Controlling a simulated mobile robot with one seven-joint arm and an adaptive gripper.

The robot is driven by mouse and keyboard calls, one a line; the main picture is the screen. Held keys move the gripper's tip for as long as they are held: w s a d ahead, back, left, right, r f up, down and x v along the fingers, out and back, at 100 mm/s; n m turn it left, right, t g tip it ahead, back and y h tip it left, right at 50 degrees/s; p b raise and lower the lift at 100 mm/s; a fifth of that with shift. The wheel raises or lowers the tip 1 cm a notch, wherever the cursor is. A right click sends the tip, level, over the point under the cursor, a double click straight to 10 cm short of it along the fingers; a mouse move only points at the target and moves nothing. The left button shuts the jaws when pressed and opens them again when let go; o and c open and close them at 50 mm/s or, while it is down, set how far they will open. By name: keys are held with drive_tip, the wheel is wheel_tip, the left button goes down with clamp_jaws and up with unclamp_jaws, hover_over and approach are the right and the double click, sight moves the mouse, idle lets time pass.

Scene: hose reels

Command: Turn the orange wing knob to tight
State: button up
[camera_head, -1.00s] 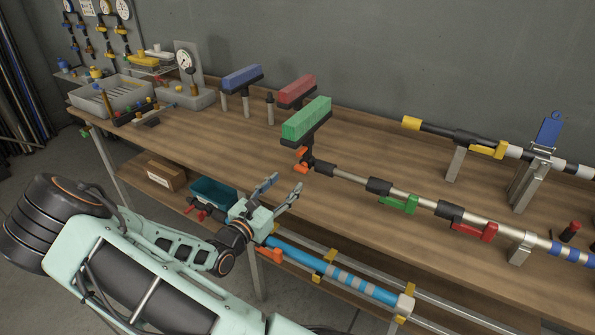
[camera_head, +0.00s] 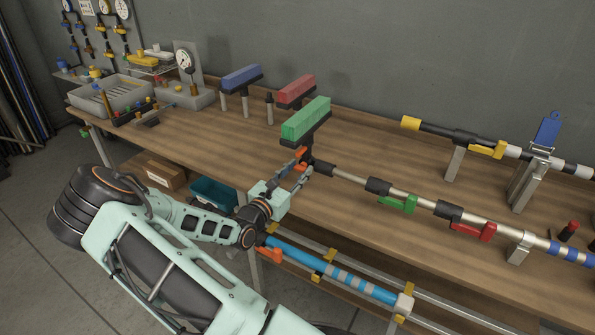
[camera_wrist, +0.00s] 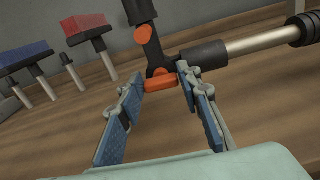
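The orange wing knob (camera_wrist: 161,83) sits on the dark joint below the green brush head (camera_head: 305,120), at the left end of a pole (camera_head: 350,177). My gripper (camera_wrist: 163,77) is open, its two blue-padded fingers pointing at the joint. In the wrist view the knob lies between the fingertips, close to both; I cannot tell whether they touch it. In the head view my gripper (camera_head: 303,166) is at the joint over the bench's front edge, and its fingers partly hide the knob. Another orange part (camera_wrist: 142,35) shows higher on the joint.
Blue (camera_head: 241,77) and red (camera_head: 296,92) brushes stand behind on the wooden bench (camera_head: 380,135). Green (camera_head: 400,203) and red (camera_head: 474,231) levers sit along the pole. A blue pole (camera_head: 308,262) lies below the bench's front edge. A teal bin (camera_head: 213,194) is left of my gripper.

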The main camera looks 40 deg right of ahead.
drive_tip(key=c, duration=0.6)
drive_tip(key=shift+m, duration=0.4)
drive_tip(key=m+b, duration=0.1)
drive_tip(key=m, duration=0.1)
drive_tip(key=m+b, duration=0.1)
drive_tip(key=shift+s+f+m, duration=0.1)
drive_tip(key=shift+f+m, duration=0.1)
drive_tip(key=shift+m, duration=0.2)
drive_tip(key=m+b, duration=0.3)
drive_tip(key=m, duration=0.1)
drive_tip(key=shift+f+m+b, duration=0.15)
drive_tip(key=shift+m+b, duration=0.15)
drive_tip(key=shift+b, duration=0.05)
drive_tip(key=m+b, duration=0.2)
drive_tip(key=b, duration=0.1)
drive_tip(key=m+b, duration=0.3)
drive_tip(key=b, duration=0.1)
drive_tip(key=shift+s+d+f, duration=0.1)
drive_tip(key=shift+s+f, duration=0.05)
drive_tip(key=shift+f, duration=0.05)
drive_tip(key=m+b, duration=0.2)
drive_tip(key=b, duration=0.2)
drive_tip(key=shift+r+m, duration=0.1)
drive_tip(key=shift+m, duration=0.2)
drive_tip(key=shift+m+b, duration=0.3)
drive_tip(key=shift+b, duration=0.15)
drive_tip(key=shift+r, duration=0.2)
